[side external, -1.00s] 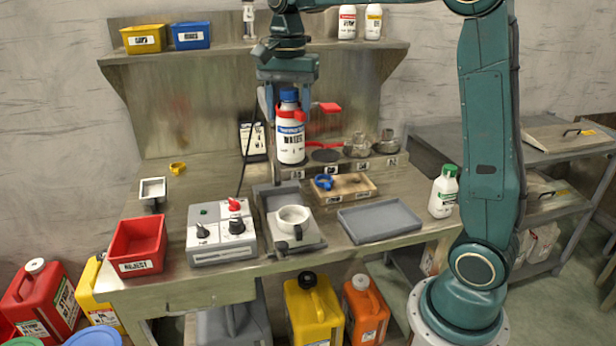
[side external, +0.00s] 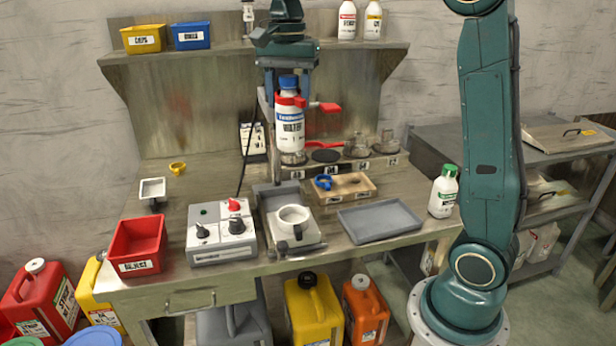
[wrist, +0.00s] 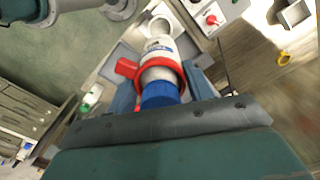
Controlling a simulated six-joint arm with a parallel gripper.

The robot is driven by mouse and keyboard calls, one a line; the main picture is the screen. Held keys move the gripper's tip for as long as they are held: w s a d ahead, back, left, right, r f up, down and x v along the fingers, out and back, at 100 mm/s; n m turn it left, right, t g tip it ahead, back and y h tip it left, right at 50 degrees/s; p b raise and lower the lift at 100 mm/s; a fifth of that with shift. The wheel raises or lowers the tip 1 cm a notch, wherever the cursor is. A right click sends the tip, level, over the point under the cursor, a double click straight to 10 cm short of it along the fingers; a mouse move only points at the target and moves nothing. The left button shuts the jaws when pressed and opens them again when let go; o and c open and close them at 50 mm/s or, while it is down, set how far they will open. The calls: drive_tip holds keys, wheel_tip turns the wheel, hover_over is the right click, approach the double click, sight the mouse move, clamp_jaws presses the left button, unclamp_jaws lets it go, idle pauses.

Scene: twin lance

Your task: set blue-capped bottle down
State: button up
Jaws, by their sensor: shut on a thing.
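The blue-capped bottle (side external: 290,128) is white with a blue label and hangs upright over the left station of the rack (side external: 345,165). A red collar with a side tab (side external: 328,107) sits around its neck. My gripper (side external: 288,100) points down and is shut on the bottle's upper part. The bottle's base is just above a clear glass-like piece (side external: 293,158); I cannot tell whether they touch. In the wrist view the blue cap (wrist: 160,95) is nearest, between my fingers, and the white body (wrist: 158,47) extends beyond the collar.
A dark round pad (side external: 325,156) and glass pieces (side external: 357,147) stand to the right on the rack. In front are a wooden block with a blue ring (side external: 350,190), a grey tray (side external: 380,222), a white cup (side external: 293,217), a control box (side external: 221,235) and a red bin (side external: 138,245).

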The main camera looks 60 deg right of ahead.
wheel_tip(320, 180, up, 11)
drive_tip(key=shift+r, duration=0.1)
drive_tip(key=s+d, duration=1.7)
wheel_tip(320, 180, down, 32)
drive_tip(key=shift+r+n, duration=0.15)
drive_tip(key=shift+n, duration=0.15)
idle(1.1)
drive_tip(key=shift+w+a, duration=0.1)
drive_tip(key=shift+f, duration=2.1)
drive_tip(key=shift+f, duration=0.15)
drive_tip(key=o, duration=1.5)
